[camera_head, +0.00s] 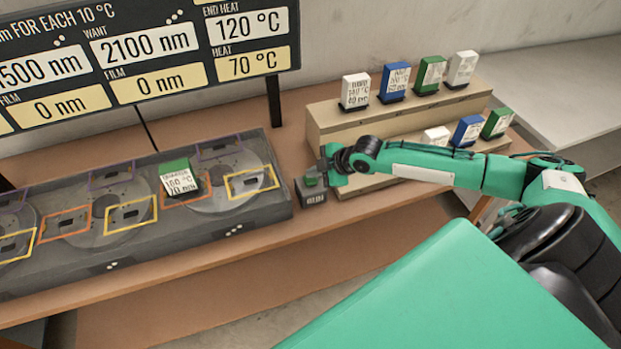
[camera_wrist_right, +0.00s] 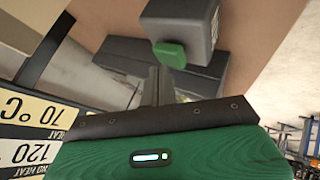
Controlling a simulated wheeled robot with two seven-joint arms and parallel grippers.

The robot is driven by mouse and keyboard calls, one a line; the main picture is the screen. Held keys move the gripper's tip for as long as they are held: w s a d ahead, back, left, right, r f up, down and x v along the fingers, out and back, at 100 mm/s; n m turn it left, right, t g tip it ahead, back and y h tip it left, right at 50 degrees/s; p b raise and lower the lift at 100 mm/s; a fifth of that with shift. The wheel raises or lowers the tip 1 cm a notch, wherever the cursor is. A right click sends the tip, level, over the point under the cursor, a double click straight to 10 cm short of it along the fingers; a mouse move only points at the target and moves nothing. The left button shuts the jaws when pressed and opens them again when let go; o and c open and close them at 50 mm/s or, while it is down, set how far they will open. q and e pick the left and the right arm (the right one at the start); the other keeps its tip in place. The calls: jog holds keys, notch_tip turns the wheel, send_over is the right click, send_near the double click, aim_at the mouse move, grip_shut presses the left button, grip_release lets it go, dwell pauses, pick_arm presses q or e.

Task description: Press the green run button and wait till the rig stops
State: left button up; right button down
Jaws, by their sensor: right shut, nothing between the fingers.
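The green run button (camera_head: 310,181) sits on a small grey box (camera_head: 313,196) on the brown table, right of the rig. My right gripper (camera_head: 326,172) is shut and empty, right at the button. In the right wrist view the button (camera_wrist_right: 170,53) stands out from its grey box (camera_wrist_right: 183,22), just beyond the fingertips (camera_wrist_right: 166,72); I cannot tell whether they touch. The rig (camera_head: 270,222) is a long dark tray with round discs and coloured frames. A green-topped block (camera_head: 178,178) labelled 160 °C stands on its right disc. My left gripper is not in view.
A display board (camera_head: 140,55) above the rig reads WANT 2100 nm, FILM 0 nm, END HEAT 120 °C and HEAT 70 °C. A stepped wooden rack (camera_head: 335,120) behind my right arm holds several white, blue and green blocks. The table front is clear.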

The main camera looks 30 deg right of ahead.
aim_at(314, 180)
jog(key=shift+f+b, duration=0.3)
jog(key=shift+f, duration=0.3)
dwell(0.6)
jog(key=shift+r, duration=0.1)
jog(key=shift+r+p, duration=0.85)
jog(key=shift+r, duration=0.05)
jog(key=shift+r, duration=0.15)
notch_tip(314, 180, up, 5)
jog(key=p, duration=0.4)
jog(key=shift+a+f, duration=0.1)
jog(key=shift+f, duration=0.1)
dwell(0.5)
